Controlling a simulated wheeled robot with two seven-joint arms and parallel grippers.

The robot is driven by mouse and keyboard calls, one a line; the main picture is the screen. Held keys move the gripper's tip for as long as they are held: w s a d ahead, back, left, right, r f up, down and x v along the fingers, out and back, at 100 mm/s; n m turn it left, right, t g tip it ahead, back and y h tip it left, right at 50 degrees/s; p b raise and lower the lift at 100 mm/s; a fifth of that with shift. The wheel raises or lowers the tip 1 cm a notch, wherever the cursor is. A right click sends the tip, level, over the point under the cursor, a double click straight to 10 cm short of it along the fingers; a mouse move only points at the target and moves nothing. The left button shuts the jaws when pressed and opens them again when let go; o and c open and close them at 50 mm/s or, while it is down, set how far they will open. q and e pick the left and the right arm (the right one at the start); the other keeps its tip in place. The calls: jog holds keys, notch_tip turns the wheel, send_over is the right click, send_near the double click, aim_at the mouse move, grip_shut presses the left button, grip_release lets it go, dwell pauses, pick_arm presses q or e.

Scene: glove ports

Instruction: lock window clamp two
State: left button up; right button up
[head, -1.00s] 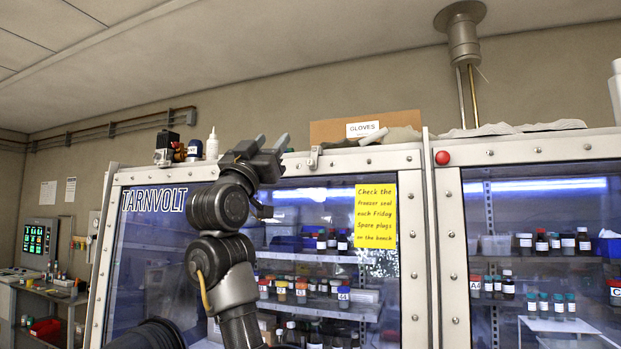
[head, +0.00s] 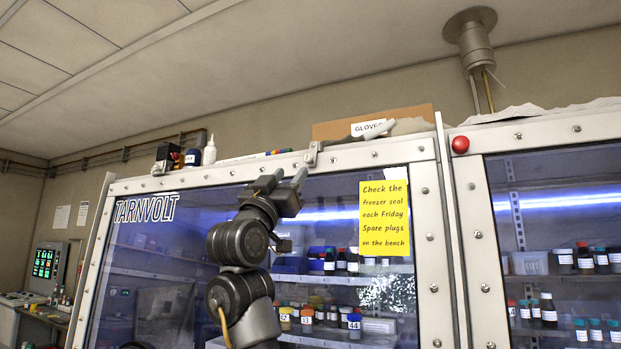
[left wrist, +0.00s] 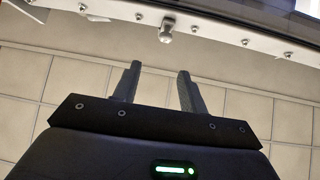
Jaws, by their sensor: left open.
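A small metal clamp (head: 312,153) sits on the top frame rail of the left window; it also shows in the left wrist view (left wrist: 166,30), just beyond my fingers. I cannot read a number on it. My left gripper (head: 286,180) is in front of the glass, below and a little left of the clamp, pointing up. In the left wrist view my left gripper (left wrist: 158,82) has its two fingers apart with nothing between them. The clamp is clear of both fingers. The left window (head: 160,262) is framed in bolted metal. My right gripper is not in view.
A yellow note (head: 384,218) is stuck on the glass right of my gripper. Bottles stand on shelves behind the glass. A gloves box (head: 335,128) and a white bottle (head: 210,150) sit on top. A red button (head: 460,145) is on the right frame.

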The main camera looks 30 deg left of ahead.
aim_at(309, 161)
pick_arm(q)
jog(key=p+x, duration=0.3)
jog(key=x, duration=0.2)
jog(key=w+f+p+x, duration=0.1)
jog(key=p+x, duration=0.1)
jog(key=x, duration=0.1)
jog(key=shift+w+a+r+p, duration=0.1)
jog(key=shift+w+a+p, duration=0.15)
jog(key=shift+a+p, duration=0.1)
jog(key=shift+w+r+p, duration=0.25)
jog(key=shift+w+p, duration=0.05)
jog(key=shift+w, duration=0.15)
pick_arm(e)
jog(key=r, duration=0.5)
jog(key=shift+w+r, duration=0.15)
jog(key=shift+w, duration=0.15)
pick_arm(q)
jog(key=shift+c, duration=0.4)
grip_shut()
jog(key=shift+d+n+y, duration=0.15)
jog(key=shift+n+y, duration=0.55)
jog(key=shift+n, duration=0.05)
jog(key=shift+d+n+y, duration=0.15)
jog(key=shift+n+y, duration=0.55)
jog(key=shift+n, duration=0.05)
jog(key=shift+f, duration=0.1)
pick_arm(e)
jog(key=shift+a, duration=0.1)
